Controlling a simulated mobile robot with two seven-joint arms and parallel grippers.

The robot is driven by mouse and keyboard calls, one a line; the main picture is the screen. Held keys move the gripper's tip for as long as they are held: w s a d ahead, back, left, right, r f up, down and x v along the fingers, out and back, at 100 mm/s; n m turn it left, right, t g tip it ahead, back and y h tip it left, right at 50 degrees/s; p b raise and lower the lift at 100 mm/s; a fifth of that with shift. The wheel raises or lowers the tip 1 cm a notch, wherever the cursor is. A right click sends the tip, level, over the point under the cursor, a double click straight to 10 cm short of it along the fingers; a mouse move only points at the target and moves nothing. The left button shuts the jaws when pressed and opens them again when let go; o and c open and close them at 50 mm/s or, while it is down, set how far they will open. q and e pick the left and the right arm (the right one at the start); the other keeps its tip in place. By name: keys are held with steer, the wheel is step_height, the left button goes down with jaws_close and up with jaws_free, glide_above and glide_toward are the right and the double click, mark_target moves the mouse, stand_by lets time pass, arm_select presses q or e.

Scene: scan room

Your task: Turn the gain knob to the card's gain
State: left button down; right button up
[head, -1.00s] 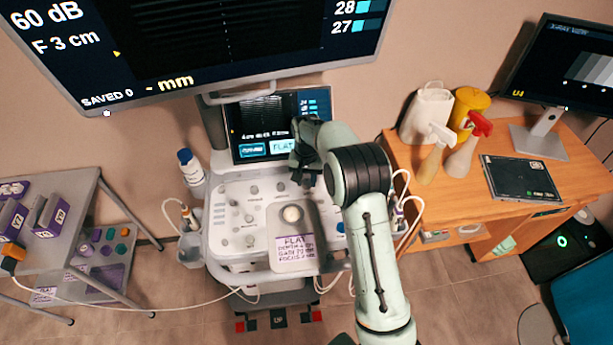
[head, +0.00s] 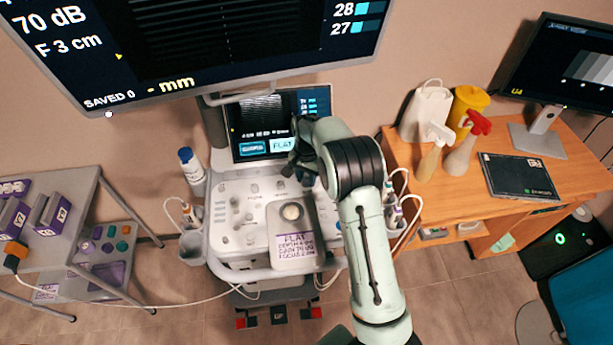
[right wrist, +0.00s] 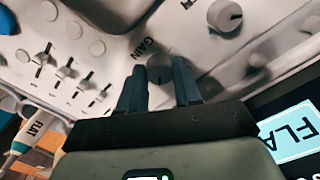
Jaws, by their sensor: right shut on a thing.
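The gain knob (right wrist: 159,70), a grey round knob beside the printed word GAIN, sits between the two dark fingers of my right gripper (right wrist: 158,82) in the right wrist view. The fingers are shut on it. In the head view my right gripper (head: 302,170) is at the upper right of the ultrasound console (head: 235,215), and the knob is hidden there. The card (head: 293,248) lies at the console's front, headed FLAT with a gain line too small to read surely. The big screen (head: 215,45) reads 70 dB and F 3 cm. My left gripper is not in view.
Another knob (right wrist: 225,15) and several sliders (right wrist: 68,75) are close to the gripper. The small console screen (head: 265,125) stands just behind it. A wooden desk (head: 450,200) with bottles is at right, a grey cart (head: 60,225) at left.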

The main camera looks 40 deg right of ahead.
mark_target(306, 180)
steer(key=o, duration=1)
steer(key=shift+o, duration=0.2)
step_height(306, 180, up, 12)
steer(key=shift+p, duration=0.4)
steer(key=shift+a+f, duration=0.1)
